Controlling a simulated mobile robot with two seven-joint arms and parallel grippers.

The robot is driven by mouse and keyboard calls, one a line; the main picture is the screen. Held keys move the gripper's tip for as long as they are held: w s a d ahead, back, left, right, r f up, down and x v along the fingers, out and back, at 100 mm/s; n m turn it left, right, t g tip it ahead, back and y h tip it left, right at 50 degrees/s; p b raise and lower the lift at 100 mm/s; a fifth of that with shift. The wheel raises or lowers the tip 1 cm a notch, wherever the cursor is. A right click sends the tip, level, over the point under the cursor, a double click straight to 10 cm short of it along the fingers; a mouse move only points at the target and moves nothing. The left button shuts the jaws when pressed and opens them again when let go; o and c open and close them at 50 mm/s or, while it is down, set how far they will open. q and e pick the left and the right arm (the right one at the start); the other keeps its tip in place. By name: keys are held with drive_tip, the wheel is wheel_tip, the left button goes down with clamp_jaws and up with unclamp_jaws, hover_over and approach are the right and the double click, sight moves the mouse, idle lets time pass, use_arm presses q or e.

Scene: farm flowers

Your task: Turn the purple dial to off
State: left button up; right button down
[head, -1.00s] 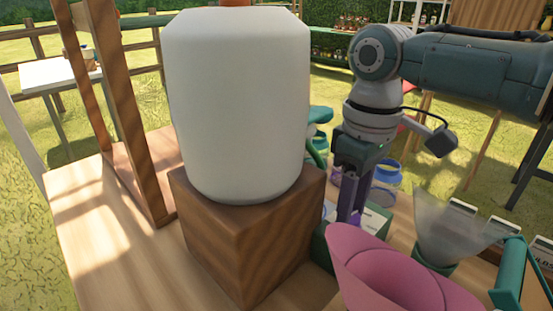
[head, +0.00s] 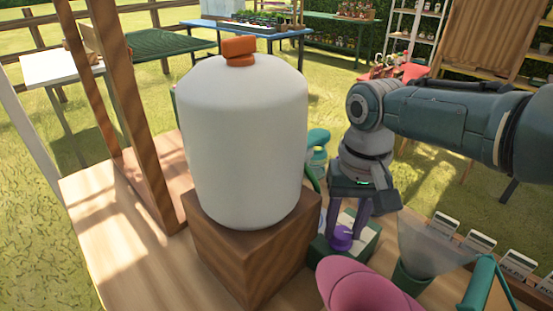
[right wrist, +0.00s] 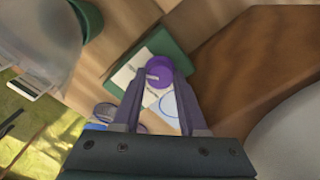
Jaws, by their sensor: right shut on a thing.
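The purple dial (head: 342,238) sits on a small green box with a pale top (head: 365,240), right of the wooden block. The right wrist view shows the dial's round purple top (right wrist: 159,66) with a short white mark on its left part. My right gripper (right wrist: 161,78) points down at the dial, with one finger on each side of it, shut on it. Its two fingers also show above the dial in the head view (head: 346,226). A blue curved line is printed on the pale panel beside the dial. My left gripper is not in view.
A large white tank (head: 245,140) with an orange cap stands on a wooden block (head: 245,250) close left of the dial. A pink funnel-like vessel (head: 365,288) and a clear cone in a green holder (head: 415,270) stand close in front and right.

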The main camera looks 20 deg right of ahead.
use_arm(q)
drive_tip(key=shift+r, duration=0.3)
use_arm(e)
drive_tip(key=shift+m, duration=0.6)
drive_tip(key=shift+c, duration=2.2)
unclamp_jaws()
drive_tip(key=shift+d, duration=0.1)
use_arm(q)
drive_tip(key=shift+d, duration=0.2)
